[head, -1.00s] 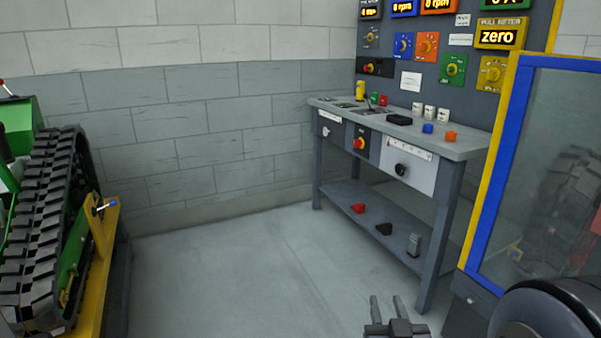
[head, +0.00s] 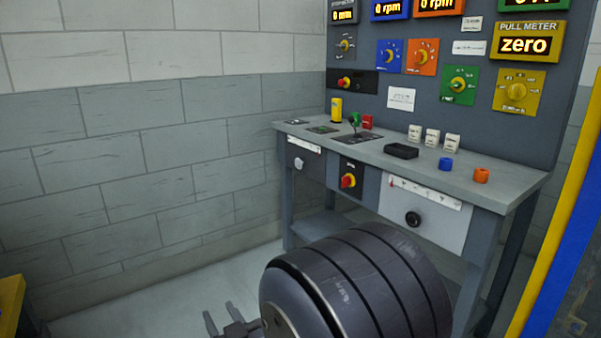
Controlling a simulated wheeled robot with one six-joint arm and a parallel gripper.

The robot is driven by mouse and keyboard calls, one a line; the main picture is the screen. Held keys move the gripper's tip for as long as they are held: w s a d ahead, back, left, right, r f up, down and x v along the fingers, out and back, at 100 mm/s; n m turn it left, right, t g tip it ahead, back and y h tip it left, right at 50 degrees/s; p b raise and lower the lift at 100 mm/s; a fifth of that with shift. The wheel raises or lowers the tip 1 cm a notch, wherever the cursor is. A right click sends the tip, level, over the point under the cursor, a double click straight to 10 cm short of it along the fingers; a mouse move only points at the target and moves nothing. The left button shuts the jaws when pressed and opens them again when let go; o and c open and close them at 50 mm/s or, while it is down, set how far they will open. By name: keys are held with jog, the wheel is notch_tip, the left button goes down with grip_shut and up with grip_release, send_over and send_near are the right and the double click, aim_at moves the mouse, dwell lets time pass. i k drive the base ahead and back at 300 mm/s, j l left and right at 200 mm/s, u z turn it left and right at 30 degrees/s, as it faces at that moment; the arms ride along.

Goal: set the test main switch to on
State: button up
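A red-and-yellow rotary switch (head: 348,181) sits on a dark plate on the front of the workbench. A second red-and-yellow switch (head: 344,82) sits on a black plate on the upright panel behind the bench. The lettering by both is too small to read, so I cannot tell which is the test main switch, or its setting. My gripper (head: 221,313) is low at the bottom of the view, left of and below the bench. Its two fingers are apart with nothing between them. My dark arm link hides much of the bench's lower part.
The workbench top (head: 500,183) holds a black block (head: 400,151), white blocks, a blue cup (head: 446,164) and an orange cup (head: 481,175). A yellow-and-blue framed screen (head: 567,240) stands at right. The floor (head: 150,310) left of the bench is clear.

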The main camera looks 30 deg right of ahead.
aim_at(346, 180)
jog(key=i+j+z, duration=0.1)
jog(key=i+z, duration=0.35)
jog(key=i+j+z, duration=0.25)
jog(key=i+z, duration=0.2)
jog(key=i+j+z, duration=0.75)
jog(key=z, duration=0.15)
jog(key=i+j+z, duration=0.25)
jog(key=z, duration=0.15)
jog(key=i+j+z, duration=0.15)
jog(key=j+z, duration=0.2)
jog(key=i+j+z, duration=0.1)
jog(key=j+z, duration=0.3)
jog(key=j, duration=0.15)
